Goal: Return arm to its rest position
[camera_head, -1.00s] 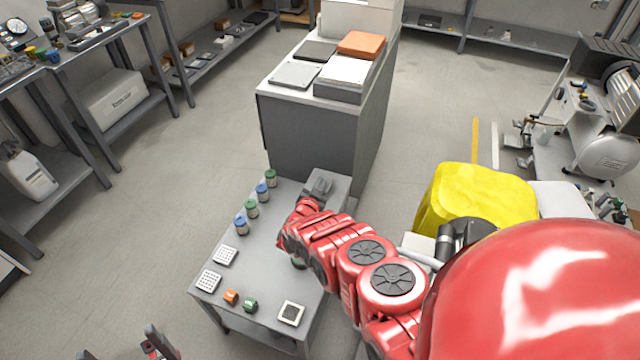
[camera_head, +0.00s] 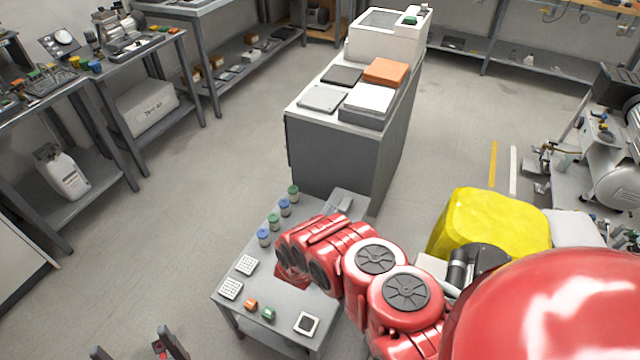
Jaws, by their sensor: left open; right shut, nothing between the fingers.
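My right arm (camera_head: 375,262), red with dark round joint covers, reaches from the lower right over the small grey table (camera_head: 285,318). Its wrist is bent above the middle of the table, and a red part shows below it. The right gripper itself is hidden behind the arm. My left gripper (camera_head: 137,350) shows only its fingertips at the bottom edge, left of the table. The fingers stand wide apart with nothing between them.
Several capped jars (camera_head: 264,238) line the table's left side. White grid blocks (camera_head: 246,265), an orange piece (camera_head: 251,303), a green piece (camera_head: 268,314) and a dark-centred square (camera_head: 307,323) lie in front. A grey cabinet (camera_head: 335,160) stands behind; a yellow object (camera_head: 490,225) stands right.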

